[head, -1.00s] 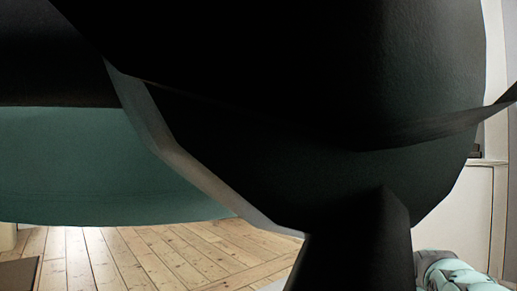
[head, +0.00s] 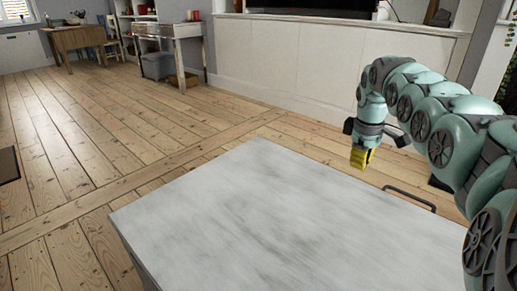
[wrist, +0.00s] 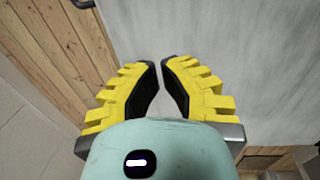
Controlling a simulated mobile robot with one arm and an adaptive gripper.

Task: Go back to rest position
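My gripper (head: 362,158) hangs at the end of my teal arm, at the right in the head view. Its yellow fingers point down above the far right edge of a pale grey tabletop (head: 270,215). The tabletop also fills the upper right of the wrist view (wrist: 260,60).
A dark handle (head: 410,198) sticks out at the tabletop's far right side. Wooden floorboards (head: 90,140) lie open at the left. A low white wall (head: 300,65) stands behind. A desk (head: 180,35) and a wooden table with a chair (head: 75,38) are farther back.

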